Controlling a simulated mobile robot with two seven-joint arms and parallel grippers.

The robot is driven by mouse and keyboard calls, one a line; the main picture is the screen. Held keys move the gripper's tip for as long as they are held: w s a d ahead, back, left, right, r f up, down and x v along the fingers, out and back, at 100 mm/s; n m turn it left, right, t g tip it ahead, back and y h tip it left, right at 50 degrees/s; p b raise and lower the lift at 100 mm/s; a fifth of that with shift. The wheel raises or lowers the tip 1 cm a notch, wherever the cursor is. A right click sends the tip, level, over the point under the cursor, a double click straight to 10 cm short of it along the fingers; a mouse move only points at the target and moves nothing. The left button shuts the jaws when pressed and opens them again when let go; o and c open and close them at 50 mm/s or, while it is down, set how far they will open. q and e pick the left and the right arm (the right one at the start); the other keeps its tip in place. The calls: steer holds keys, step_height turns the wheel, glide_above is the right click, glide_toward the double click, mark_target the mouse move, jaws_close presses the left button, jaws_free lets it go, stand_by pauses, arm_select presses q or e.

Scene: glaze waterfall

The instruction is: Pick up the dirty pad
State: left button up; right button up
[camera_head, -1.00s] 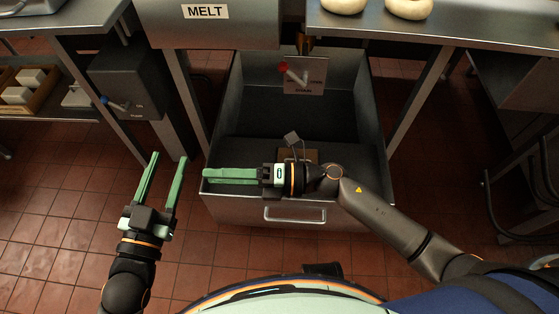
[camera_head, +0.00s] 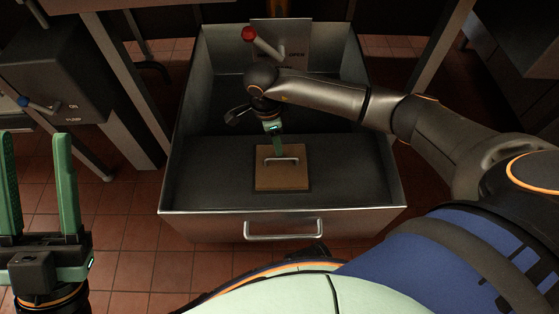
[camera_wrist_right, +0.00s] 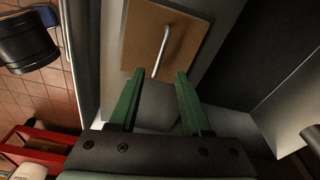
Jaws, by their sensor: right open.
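The pad is a flat tan square (camera_head: 283,178) with a metal handle on top. It lies on a dark grey surface inside the open metal drawer (camera_head: 185,213), near its front. My right gripper (camera_head: 278,146) points down at the pad's far edge. In the right wrist view the pad (camera_wrist_right: 185,38) and its handle lie ahead of the open, empty right fingers (camera_wrist_right: 156,88), with the handle's near end between the fingertips. Whether they touch the pad cannot be told. My left gripper (camera_head: 36,165) is open and empty at the far left, outside the drawer.
A red-knobbed lever (camera_head: 249,34) stands at the drawer's back by a metal plate. A grey box with a blue-knobbed lever (camera_head: 24,101) is at the left. The drawer's walls surround the pad, and its front handle (camera_head: 283,229) faces me. Tiled floor is clear on the left.

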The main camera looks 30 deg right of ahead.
mark_target(282, 159)
steer(key=f, duration=0.1)
steer(key=f+b, duration=0.1)
steer(key=f, duration=0.3)
steer(key=shift+s+d+f+b, duration=0.1)
steer(key=shift+d+b, duration=0.15)
steer(key=shift+b, duration=0.1)
steer(key=f+b, duration=0.1)
steer(key=f, duration=0.2)
steer(key=d+f+b, duration=0.1)
steer(key=shift+s+f+b, duration=0.1)
steer(key=shift+f+b, duration=0.25)
steer(key=shift+f, duration=0.05)
arm_select(q)
steer(key=shift+m, duration=0.3)
steer(key=f, duration=0.5)
steer(key=shift+w+d+f, duration=0.15)
steer(key=shift+d+f, duration=0.1)
steer(key=shift+d, duration=0.1)
arm_select(e)
steer(key=shift+r, duration=0.1)
jaws_close()
